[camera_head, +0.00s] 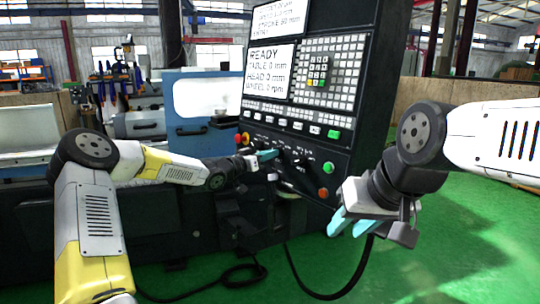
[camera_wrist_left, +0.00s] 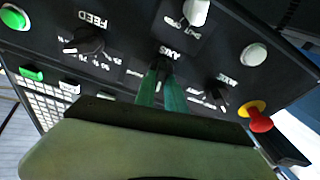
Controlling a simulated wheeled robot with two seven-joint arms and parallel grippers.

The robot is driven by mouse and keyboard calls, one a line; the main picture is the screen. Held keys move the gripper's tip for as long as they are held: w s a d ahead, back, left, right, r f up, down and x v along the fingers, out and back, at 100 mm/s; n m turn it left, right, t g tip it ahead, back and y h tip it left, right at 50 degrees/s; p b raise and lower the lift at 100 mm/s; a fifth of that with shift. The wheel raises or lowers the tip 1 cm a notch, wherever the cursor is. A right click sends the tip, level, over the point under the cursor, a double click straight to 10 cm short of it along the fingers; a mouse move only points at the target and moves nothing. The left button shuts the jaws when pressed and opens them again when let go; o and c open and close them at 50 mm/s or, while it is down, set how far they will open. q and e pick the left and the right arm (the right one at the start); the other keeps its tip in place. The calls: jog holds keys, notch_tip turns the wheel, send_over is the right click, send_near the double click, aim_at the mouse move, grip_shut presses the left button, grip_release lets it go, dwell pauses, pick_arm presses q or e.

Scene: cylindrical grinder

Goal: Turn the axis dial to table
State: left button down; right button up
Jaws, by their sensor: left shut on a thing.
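The control panel (camera_head: 310,110) of the grinder fills the middle of the head view. My left gripper (camera_head: 268,155) reaches in from the left to the dial row on its lower part. In the left wrist view, the fingers of my left gripper (camera_wrist_left: 161,80) are shut on the axis dial (camera_wrist_left: 163,62), under the label AXIS. The fingers hide most of this dial, so its pointer setting cannot be read. My right gripper (camera_head: 352,226) hangs to the right of the panel, with its teal fingers apart and nothing between them.
The feed dial (camera_wrist_left: 84,40) and another black dial (camera_wrist_left: 218,93) flank the axis dial. A white switch (camera_wrist_left: 195,12) and a red stop knob (camera_wrist_left: 260,120) are nearby. The panel screen (camera_head: 269,70) reads READY and TABLE 0 mm. Green floor (camera_head: 450,240) lies open at right.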

pick_arm(q)
jog(key=shift+m+g+h, duration=0.3)
jog(key=shift+m, duration=1)
jog(key=c, duration=1.4)
grip_release()
jog(key=v, duration=0.8)
jog(key=shift+d, duration=0.1)
